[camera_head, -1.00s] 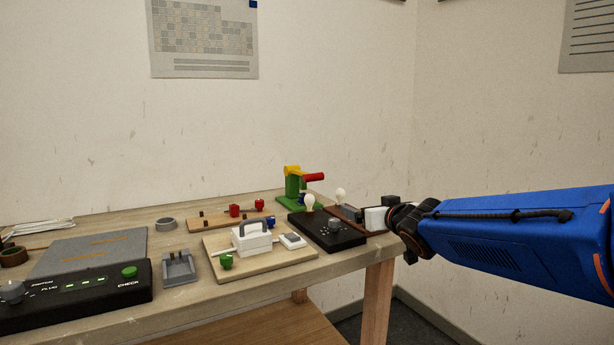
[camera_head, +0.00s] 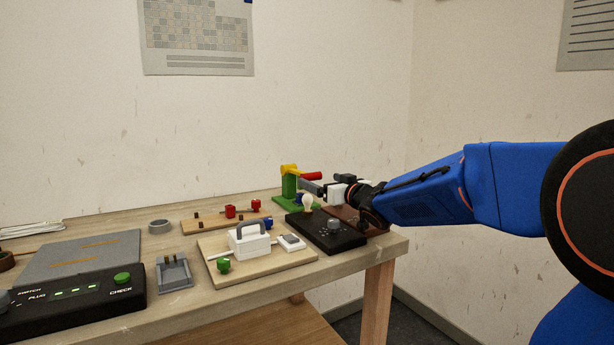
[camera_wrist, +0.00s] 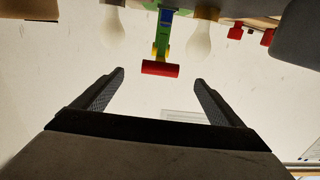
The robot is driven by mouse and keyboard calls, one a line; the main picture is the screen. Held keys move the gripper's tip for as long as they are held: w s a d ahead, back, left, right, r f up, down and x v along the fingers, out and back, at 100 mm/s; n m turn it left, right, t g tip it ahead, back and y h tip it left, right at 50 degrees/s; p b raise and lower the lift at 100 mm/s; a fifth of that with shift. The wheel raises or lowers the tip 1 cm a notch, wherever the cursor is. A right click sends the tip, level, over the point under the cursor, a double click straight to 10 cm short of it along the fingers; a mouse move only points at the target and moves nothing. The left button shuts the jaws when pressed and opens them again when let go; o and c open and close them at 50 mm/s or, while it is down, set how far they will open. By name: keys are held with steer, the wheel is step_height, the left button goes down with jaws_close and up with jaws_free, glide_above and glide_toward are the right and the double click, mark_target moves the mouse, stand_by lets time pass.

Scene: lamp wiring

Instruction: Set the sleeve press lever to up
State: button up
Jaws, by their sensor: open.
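The sleeve press (camera_head: 289,187) stands at the back right of the bench. It has a green body and base, a yellow top and a lever with a red handle (camera_head: 312,176). The handle sticks out to the right of the top, about level. My gripper (camera_head: 311,187) is open, its grey fingers just right of the press and close below the handle. In the wrist view, the red handle (camera_wrist: 160,68) lies crosswise ahead of my open gripper (camera_wrist: 159,77), in line with the gap between the fingertips. I see no contact; the exact distance is unclear.
A black box with a light bulb (camera_head: 307,203) stands below my wrist. Two bulbs flank the press in the wrist view. A wooden board (camera_head: 215,245) with a white block, a board with red terminals (camera_head: 231,211) and a black check panel (camera_head: 75,297) lie to the left.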

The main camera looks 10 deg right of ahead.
mark_target(311, 176)
steer(key=x, duration=1)
steer(key=shift+w, duration=0.1)
steer(key=c, duration=1.4)
steer(key=r, duration=0.1)
steer(key=w+r, duration=0.1)
steer(key=r, duration=0.3)
steer(key=shift+w+a+r, duration=0.25)
steer(key=shift+f, duration=0.3)
steer(key=o, duration=1.4)
steer(key=shift+r, duration=0.1)
